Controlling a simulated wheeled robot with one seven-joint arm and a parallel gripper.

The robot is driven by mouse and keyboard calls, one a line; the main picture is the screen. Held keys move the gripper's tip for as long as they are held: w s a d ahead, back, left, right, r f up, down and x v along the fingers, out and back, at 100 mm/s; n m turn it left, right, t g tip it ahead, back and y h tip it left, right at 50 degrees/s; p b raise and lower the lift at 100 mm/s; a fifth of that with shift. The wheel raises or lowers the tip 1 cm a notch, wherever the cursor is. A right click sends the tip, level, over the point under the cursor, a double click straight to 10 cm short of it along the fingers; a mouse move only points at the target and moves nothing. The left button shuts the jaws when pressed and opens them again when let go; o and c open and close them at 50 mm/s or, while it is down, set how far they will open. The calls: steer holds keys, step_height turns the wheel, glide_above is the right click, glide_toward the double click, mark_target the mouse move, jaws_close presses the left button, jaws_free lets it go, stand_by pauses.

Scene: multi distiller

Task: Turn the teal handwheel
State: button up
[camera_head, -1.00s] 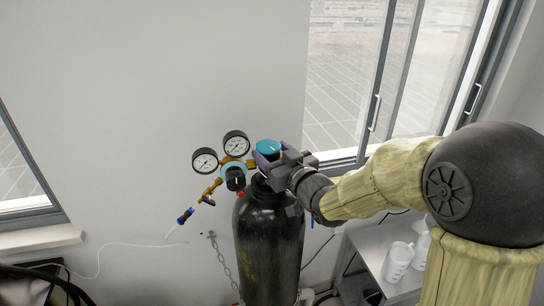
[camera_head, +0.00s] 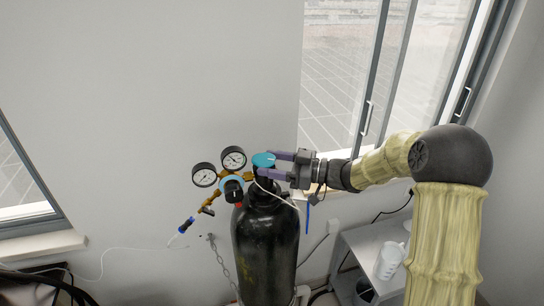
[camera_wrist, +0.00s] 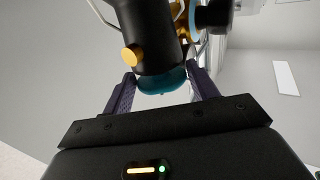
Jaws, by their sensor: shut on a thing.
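The teal handwheel (camera_head: 264,158) sits on top of the black gas cylinder (camera_head: 266,240), and a pale mark shows on its top. My gripper (camera_head: 269,164) reaches in from the right, level with the handwheel, and is shut on it. In the wrist view the teal handwheel (camera_wrist: 162,82) lies between my two purple fingers (camera_wrist: 163,88), one on each side. The exact finger contact is hard to see there.
Two round gauges (camera_head: 219,167) and a brass regulator with a black knob (camera_head: 233,190) stand just left of the handwheel. A thin white hose (camera_head: 130,246) hangs nearby. A white side table (camera_head: 362,240) with a jug (camera_head: 390,260) stands at right.

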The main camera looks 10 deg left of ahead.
steer(key=n+g, duration=0.1)
steer(key=g, duration=0.1)
steer(key=w+n+g+p, duration=0.1)
steer(key=n+g, duration=0.1)
steer(key=g, duration=0.1)
steer(key=shift+a+r+n+g, duration=0.1)
steer(key=shift+r+n+g, duration=0.05)
steer(key=shift+n+g, duration=0.15)
steer(key=shift+w+n+g+h+p, duration=0.15)
steer(key=shift+n+g+h+p, duration=0.5)
steer(key=shift+n+g, duration=0.8)
steer(key=shift+g+h, duration=0.25)
steer(key=shift+g, duration=0.2)
steer(key=shift+r, duration=0.1)
steer(key=o, duration=0.6)
